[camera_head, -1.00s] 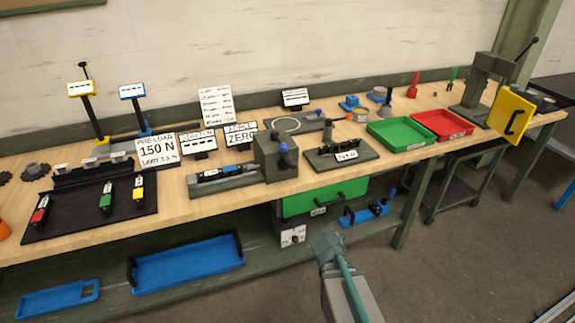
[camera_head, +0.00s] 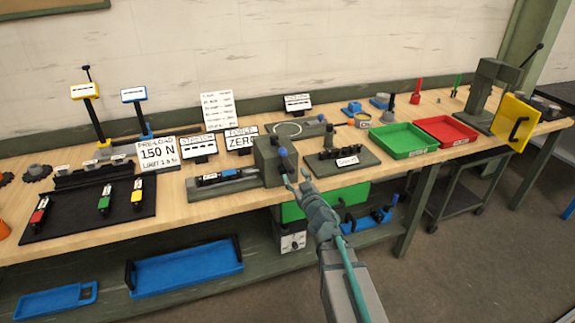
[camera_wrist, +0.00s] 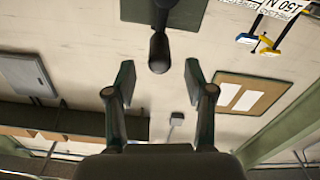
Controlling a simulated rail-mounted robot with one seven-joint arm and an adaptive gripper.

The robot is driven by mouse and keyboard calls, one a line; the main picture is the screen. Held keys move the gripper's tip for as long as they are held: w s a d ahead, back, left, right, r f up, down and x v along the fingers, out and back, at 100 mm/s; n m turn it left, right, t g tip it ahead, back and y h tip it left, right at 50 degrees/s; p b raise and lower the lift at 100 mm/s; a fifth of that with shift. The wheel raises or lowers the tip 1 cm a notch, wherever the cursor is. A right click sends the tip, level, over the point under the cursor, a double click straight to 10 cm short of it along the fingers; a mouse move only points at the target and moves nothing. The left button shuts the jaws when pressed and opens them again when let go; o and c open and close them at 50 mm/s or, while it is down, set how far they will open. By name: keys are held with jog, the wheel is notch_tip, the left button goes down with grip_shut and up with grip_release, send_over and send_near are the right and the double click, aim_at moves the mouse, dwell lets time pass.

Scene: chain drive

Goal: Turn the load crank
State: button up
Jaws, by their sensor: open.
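The load crank (camera_head: 284,160) is a handle with a blue knob on the front right of a dark green block (camera_head: 266,166) at the bench's front edge. My gripper (camera_head: 297,178) is in front of the block, just right of and below the crank. Its fingers are apart and empty. In the wrist view, a dark rounded handle, apparently the crank (camera_wrist: 159,52), lies ahead of and between the open fingertips (camera_wrist: 159,80). I see no contact with it. The crank's lower part is hard to make out behind the fingers.
Right of the gripper, a dark plate (camera_head: 342,161) holds several small posts. A green tray (camera_head: 404,138) and a red tray (camera_head: 447,129) lie farther right. A ZERO sign (camera_head: 241,140) stands behind the block. A green drawer (camera_head: 335,202) is below the bench.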

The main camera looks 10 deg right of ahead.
aim_at(288, 164)
jog(key=w, duration=0.5)
jog(key=w+a, duration=0.1)
jog(key=w, duration=0.2)
jog(key=shift+w+a, duration=0.1)
grip_shut()
